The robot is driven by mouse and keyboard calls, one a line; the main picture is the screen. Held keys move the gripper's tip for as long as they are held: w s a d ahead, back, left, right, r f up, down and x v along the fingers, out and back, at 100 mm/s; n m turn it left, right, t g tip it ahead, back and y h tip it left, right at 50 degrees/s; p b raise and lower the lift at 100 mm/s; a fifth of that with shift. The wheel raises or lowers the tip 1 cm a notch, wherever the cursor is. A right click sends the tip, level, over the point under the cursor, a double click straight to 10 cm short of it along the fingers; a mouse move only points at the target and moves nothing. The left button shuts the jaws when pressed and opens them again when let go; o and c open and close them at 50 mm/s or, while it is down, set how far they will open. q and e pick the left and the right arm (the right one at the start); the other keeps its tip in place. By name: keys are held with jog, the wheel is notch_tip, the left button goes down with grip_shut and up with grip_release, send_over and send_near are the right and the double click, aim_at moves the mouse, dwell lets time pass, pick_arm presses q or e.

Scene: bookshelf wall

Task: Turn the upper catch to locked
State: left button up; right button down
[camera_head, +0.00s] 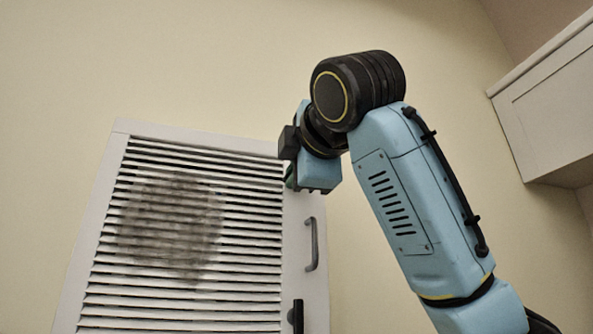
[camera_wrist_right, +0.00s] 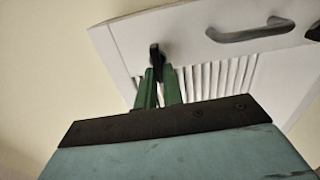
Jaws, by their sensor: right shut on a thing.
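The upper catch (camera_wrist_right: 155,55) is a small dark piece near the corner of the white louvred door. In the right wrist view the green fingers of my right gripper (camera_wrist_right: 158,80) are closed around it. In the head view the catch is hidden behind my right gripper (camera_head: 290,182), which is at the door's upper right edge. The white louvred door (camera_head: 122,150) has a grey smudge over its slats. A dark lower piece (camera_head: 298,316), perhaps another catch, shows at the bottom of the head view. My left gripper is not in view.
A grey bar handle (camera_head: 313,245) sits on the door's right stile below my right gripper; it also shows in the wrist view (camera_wrist_right: 250,31). A white wall cabinet (camera_head: 550,115) is at the far right. The wall above the door is bare.

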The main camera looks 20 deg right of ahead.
dwell(0.3)
jog(key=c, duration=1.5)
grip_release()
jog(key=shift+s+d+b, duration=0.2)
jog(key=shift+s+b, duration=2.2)
jog(key=shift+s, duration=4.35)
